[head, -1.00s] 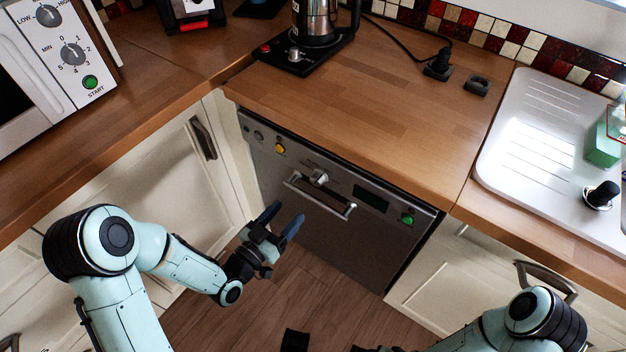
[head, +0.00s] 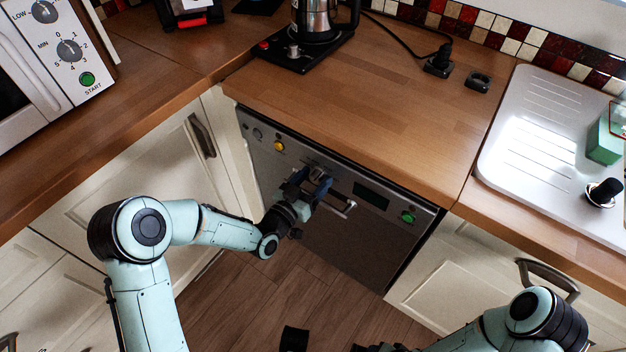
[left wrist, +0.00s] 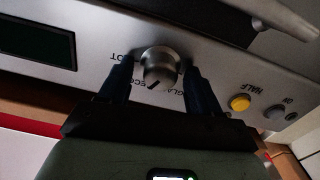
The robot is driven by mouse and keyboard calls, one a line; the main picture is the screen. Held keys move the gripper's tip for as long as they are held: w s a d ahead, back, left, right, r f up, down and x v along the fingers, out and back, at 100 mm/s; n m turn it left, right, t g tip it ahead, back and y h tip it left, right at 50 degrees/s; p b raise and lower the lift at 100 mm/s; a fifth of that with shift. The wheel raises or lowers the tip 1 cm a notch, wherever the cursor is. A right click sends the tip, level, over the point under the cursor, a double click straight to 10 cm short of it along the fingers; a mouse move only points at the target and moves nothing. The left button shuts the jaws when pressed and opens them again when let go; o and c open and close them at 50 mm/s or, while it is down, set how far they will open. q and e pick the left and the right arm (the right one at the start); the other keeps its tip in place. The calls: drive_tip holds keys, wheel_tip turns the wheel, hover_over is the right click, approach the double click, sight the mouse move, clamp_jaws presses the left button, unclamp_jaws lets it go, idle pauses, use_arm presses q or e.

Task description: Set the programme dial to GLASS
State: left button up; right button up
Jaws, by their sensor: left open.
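The programme dial (left wrist: 160,68) is a round silver knob on the dishwasher's steel front panel. It shows upside down in the left wrist view, with lettering around it; I read ECO and part of GLASS. Its dark pointer line appears near ECO. In the head view the dial (head: 317,173) is partly covered by my left gripper (head: 306,185). My left gripper (left wrist: 159,84) is open, with one dark finger on each side of the dial; I cannot tell whether they touch it. My right gripper (head: 378,348) is barely visible at the bottom edge.
The dishwasher handle (head: 335,203) lies just below the dial. A yellow button (left wrist: 239,103), a dark display (head: 371,196) and a green button (head: 407,217) share the panel. The wooden worktop (head: 350,110) overhangs above.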

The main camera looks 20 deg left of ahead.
use_arm(q)
drive_tip(key=c, duration=1)
drive_tip(key=shift+n, duration=1.3)
drive_tip(key=n, duration=0.2)
drive_tip(key=shift+n, duration=0.3)
drive_tip(key=shift+a+n, duration=0.1)
drive_tip(key=shift+n, duration=2.5)
